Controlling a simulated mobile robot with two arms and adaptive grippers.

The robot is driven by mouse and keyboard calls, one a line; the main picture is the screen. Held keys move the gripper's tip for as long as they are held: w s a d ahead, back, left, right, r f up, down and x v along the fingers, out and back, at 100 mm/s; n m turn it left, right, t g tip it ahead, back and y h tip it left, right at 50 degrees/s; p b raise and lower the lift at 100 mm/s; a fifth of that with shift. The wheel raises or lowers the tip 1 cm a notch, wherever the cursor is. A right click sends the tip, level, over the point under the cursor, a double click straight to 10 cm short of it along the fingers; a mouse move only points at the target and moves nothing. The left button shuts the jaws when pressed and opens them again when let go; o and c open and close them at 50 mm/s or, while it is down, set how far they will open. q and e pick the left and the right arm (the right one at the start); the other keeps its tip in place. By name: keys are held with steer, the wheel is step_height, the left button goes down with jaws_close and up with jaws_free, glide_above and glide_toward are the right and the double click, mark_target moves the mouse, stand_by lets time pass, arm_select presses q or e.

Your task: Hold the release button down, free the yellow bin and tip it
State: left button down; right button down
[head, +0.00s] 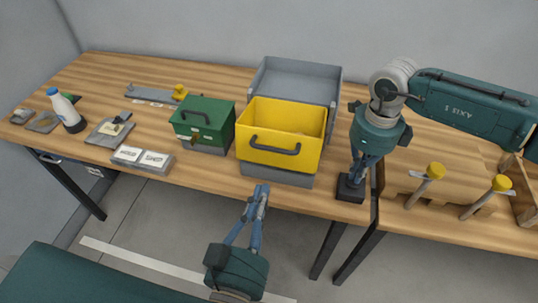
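The yellow bin (266,150) sits upright in front of a grey open box, on a low grey base (277,175). A dark handle (275,146) crosses its front wall. My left gripper (261,187) is in front of and below the bin, apart from the handle. Its fingertips look drawn together, with nothing between them. My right gripper (355,177) points down onto a small black block (349,190) at the table's front edge, right of the bin. Its fingers look shut, and the tips appear to meet the block's top. The button itself is hidden or too small to tell.
A green box (203,123) stands close left of the bin. The grey open box (297,82) stands behind it. A labelled block (143,160), a white bottle (66,110) and small trays lie left. Open floor lies before the table.

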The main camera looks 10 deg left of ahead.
steer(key=shift+r+p, duration=1.1)
steer(key=shift+r, duration=1.75)
steer(key=shift+f, duration=0.1)
